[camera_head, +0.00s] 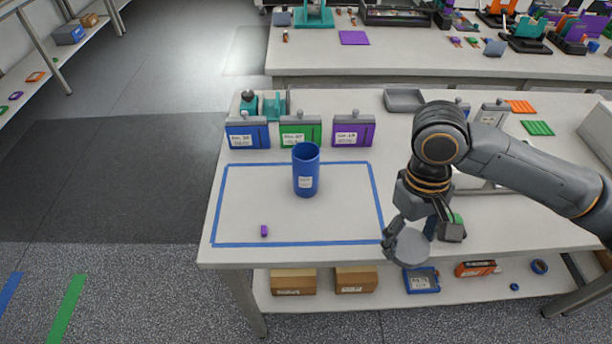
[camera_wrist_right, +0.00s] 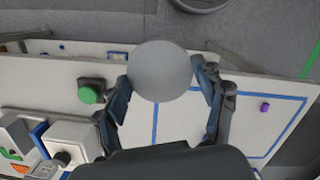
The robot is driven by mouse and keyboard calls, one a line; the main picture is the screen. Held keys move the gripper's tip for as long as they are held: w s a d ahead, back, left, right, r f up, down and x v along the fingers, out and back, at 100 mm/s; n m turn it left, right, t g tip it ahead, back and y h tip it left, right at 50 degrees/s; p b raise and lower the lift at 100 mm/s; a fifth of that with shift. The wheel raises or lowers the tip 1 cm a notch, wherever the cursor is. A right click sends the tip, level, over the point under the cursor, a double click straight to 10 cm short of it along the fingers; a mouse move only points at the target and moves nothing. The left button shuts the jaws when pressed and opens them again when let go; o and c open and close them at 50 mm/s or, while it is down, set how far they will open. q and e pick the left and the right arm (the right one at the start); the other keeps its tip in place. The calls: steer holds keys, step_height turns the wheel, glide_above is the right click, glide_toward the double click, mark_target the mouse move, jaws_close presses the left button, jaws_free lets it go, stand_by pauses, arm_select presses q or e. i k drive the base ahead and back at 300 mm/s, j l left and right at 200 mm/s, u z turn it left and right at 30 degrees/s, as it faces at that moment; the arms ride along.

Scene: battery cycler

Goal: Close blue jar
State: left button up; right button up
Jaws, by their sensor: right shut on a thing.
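The blue jar (camera_head: 306,172) stands upright on the table inside a blue-taped rectangle, its mouth open and a white label on its side. My right gripper (camera_head: 421,234) is shut on a round grey lid (camera_head: 409,248). It holds the lid to the right of the jar, near the table's front edge and apart from the jar. In the right wrist view the lid (camera_wrist_right: 160,70) shows as a grey disc between the two fingers (camera_wrist_right: 162,83). The jar cannot be made out there. My left gripper is not in view.
A small purple piece (camera_head: 264,231) lies inside the taped rectangle (camera_head: 297,243). Blue, green (camera_head: 301,131) and purple labelled holders stand behind the jar. A green button (camera_wrist_right: 88,95) is beside my right gripper. The taped area around the jar is mostly clear.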

mark_target(305, 155)
steer(key=l+u, duration=0.25)
steer(key=u, duration=0.15)
steer(key=l+u, duration=0.3)
steer(key=u, duration=0.15)
steer(key=l+u, duration=0.25)
steer(key=u, duration=0.15)
steer(key=k+l+u, duration=0.1)
steer(key=l, duration=0.3)
steer(key=k+l, duration=0.25)
steer(key=l, duration=0.15)
steer(key=k+l+u, duration=0.15)
steer(key=l, duration=0.3)
steer(key=k+l, duration=0.2)
steer(key=l, duration=0.15)
steer(key=u, duration=0.05)
